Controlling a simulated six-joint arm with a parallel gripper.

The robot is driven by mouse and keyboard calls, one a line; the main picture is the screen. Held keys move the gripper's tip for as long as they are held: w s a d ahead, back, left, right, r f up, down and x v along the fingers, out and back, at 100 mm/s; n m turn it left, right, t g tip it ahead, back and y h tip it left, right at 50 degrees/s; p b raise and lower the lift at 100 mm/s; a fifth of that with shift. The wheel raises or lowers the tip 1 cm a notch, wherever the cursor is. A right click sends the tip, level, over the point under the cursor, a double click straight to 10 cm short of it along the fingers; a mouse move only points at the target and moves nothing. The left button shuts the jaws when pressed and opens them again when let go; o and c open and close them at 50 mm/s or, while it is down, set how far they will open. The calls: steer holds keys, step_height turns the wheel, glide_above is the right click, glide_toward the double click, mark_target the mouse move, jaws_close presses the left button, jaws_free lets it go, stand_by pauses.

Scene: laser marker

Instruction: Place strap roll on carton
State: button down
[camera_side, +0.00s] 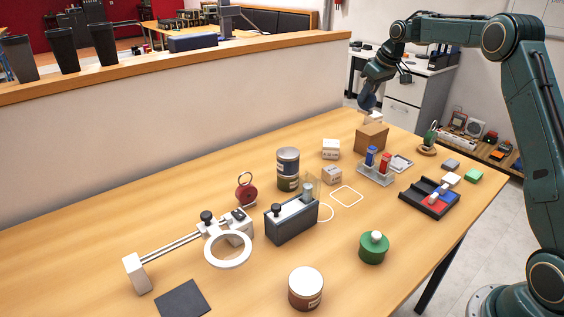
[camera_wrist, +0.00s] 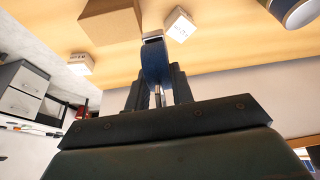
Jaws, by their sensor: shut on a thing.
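The carton (camera_side: 371,137) is a plain brown box standing on the table toward its far end. It also shows at the top of the wrist view (camera_wrist: 108,24). My gripper (camera_side: 367,103) is above and behind the carton in the side view, apart from it. In the wrist view my gripper (camera_wrist: 157,88) is shut on a blue, rounded thing with a pale end, which I take to be the strap roll (camera_wrist: 155,62). It is seen nearly edge-on, and the fingers hide part of it. The carton's top shows nothing on it.
White boxes (camera_side: 331,149) stand near the carton, one partly behind it. A rack with blue and red tubes (camera_side: 377,176) stands just in front. A can (camera_side: 288,168), a grey device (camera_side: 291,222) and a black tray (camera_side: 429,200) are farther off.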

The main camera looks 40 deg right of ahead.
mark_target(368, 131)
steer(key=w+d+f+m+h, duration=0.1)
steer(key=d+f+m+h, duration=0.1)
steer(key=d+f+m, duration=0.2)
steer(key=shift+w+d+m, duration=0.25)
steer(key=shift+d+m, duration=0.35)
steer(key=shift+d, duration=0.1)
steer(key=shift+f, duration=0.2)
steer(key=shift+f, duration=1.85)
steer(key=shift+f, duration=0.15)
steer(key=c, duration=1.2)
jaws_free()
steer(key=v, duration=1.2)
steer(key=shift+r, duration=0.2)
